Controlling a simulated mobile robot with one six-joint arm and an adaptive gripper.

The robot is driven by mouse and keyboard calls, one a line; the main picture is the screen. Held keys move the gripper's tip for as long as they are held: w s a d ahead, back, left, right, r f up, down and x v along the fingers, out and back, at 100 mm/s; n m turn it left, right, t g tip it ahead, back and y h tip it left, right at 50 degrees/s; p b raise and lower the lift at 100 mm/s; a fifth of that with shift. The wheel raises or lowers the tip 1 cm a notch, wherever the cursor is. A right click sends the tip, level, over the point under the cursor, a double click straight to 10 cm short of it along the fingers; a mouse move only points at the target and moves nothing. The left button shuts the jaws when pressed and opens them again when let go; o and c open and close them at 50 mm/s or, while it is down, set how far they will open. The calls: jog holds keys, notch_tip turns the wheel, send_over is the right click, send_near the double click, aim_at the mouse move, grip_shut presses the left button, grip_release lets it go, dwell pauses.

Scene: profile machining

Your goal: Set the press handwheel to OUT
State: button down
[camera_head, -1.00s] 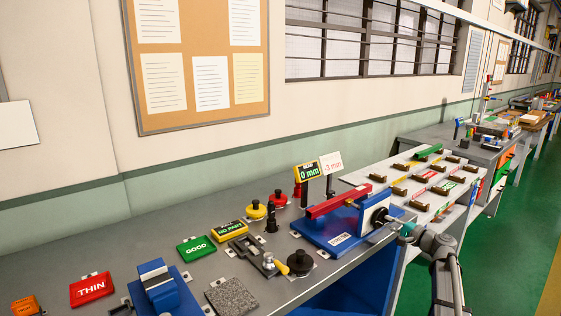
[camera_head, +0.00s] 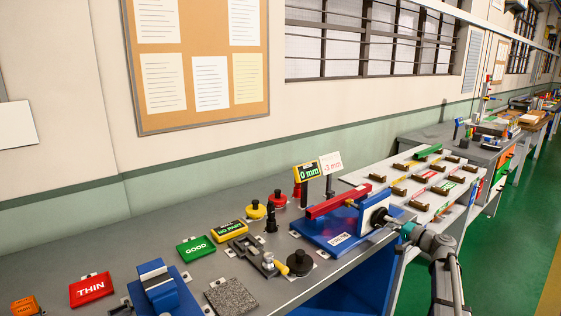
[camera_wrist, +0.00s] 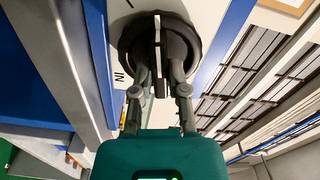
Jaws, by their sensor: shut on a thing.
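The press (camera_head: 340,222) has a blue base, a red beam and a white plate at its right end. The black press handwheel (camera_head: 379,216) sits on that plate's right face. In the wrist view the handwheel (camera_wrist: 126,42) is a round dark wheel with a flat bar across it. My gripper (camera_wrist: 159,75) is shut on the handwheel, its fingers on both sides of the bar. The letters "IN" (camera_wrist: 119,76) show on the white plate left of the wheel; no OUT mark is visible. In the head view my gripper (camera_head: 394,223) reaches the wheel from the right.
Signs reading "0 mm" (camera_head: 307,171) and "-3 mm" (camera_head: 331,163) stand behind the press. A rack of coloured profiles (camera_head: 430,182) lies to its right. Yellow and red buttons (camera_head: 256,210) and a clamp (camera_head: 255,258) are to its left. Green floor is free at the right.

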jog(key=shift+n, duration=1.5)
jog(key=shift+n, duration=1.3)
jog(key=c, duration=0.5)
grip_release()
jog(key=shift+v, duration=3.5)
